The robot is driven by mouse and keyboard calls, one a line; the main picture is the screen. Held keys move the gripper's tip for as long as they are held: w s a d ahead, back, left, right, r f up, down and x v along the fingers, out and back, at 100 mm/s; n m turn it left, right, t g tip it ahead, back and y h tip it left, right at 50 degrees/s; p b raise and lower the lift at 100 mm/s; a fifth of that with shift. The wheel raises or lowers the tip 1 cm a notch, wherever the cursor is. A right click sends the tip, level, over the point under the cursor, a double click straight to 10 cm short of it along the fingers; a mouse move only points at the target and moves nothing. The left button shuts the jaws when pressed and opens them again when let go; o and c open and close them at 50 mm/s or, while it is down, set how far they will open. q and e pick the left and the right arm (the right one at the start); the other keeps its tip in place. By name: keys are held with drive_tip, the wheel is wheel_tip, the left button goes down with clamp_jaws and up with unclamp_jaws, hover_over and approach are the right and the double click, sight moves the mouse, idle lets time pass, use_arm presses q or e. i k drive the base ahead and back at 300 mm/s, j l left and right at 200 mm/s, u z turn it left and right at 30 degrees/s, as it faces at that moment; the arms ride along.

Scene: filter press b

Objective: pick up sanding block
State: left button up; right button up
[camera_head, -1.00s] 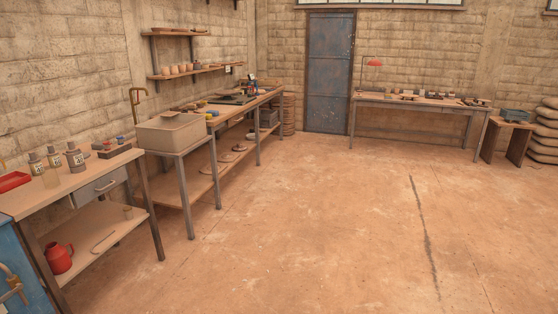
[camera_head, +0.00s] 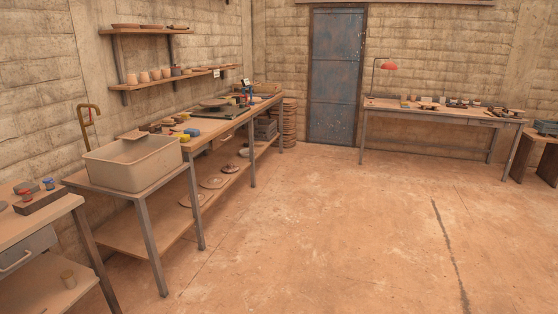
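I cannot clearly pick out the sanding block at this distance. Several small items lie on the long workbench (camera_head: 221,141) along the left wall. Among them are a yellow block (camera_head: 184,138) and a blue block (camera_head: 192,132) behind the large tub. Small items also lie on the far table (camera_head: 440,111) at the back right, too small to identify. Neither of my grippers is in view.
A bench with a drawer (camera_head: 27,247) is at the near left. A blue door (camera_head: 336,75) is in the back wall. The middle floor (camera_head: 320,230) is clear.

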sight(179, 120)
drive_tip(key=i, duration=3.75)
drive_tip(key=i+u, duration=0.1)
drive_tip(key=i, duration=0.85)
drive_tip(key=i+l+u, duration=0.1)
drive_tip(key=i, duration=0.85)
drive_tip(key=i+l+u, duration=0.25)
drive_tip(key=i+u, duration=0.2)
drive_tip(key=i+l+u, duration=0.45)
drive_tip(key=k+u, duration=0.1)
drive_tip(key=u, duration=1.3)
drive_tip(key=z, duration=1)
